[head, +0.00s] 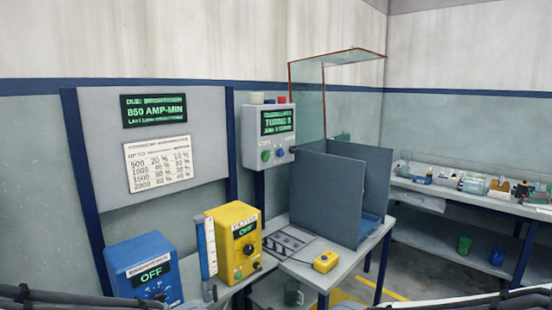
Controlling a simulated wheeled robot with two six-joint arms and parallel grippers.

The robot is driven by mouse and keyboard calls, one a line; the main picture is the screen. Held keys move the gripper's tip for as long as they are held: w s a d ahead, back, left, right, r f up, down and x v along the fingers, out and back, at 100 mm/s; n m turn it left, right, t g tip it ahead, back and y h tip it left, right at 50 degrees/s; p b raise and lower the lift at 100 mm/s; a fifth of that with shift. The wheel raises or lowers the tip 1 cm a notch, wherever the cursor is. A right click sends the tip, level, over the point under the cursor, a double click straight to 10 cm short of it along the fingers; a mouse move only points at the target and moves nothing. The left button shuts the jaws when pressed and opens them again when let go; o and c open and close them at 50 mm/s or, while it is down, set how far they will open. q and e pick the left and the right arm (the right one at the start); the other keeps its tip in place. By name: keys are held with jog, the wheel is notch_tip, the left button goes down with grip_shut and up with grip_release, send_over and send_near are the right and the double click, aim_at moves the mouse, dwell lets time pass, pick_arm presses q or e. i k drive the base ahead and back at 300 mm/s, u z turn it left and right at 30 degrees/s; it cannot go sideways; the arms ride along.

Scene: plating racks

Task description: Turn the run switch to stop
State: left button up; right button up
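No label reading run or stop is legible, so I cannot tell which control is the run switch. A blue unit (145,268) at lower left also shows OFF, with a dark dial near the bottom edge. Parts of my arms show along the bottom edge; neither gripper is in view.
A small yellow box (325,261) lies on the bench (300,268) in front of grey shield panels (325,195). A wall board (155,145) carries a display and a chart. A shelf (470,195) with several items stands right.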

aim_at(264, 156)
jog(key=k, duration=0.25)
jog(key=z, duration=0.8)
jog(key=i, duration=1.35)
jog(key=u, duration=0.55)
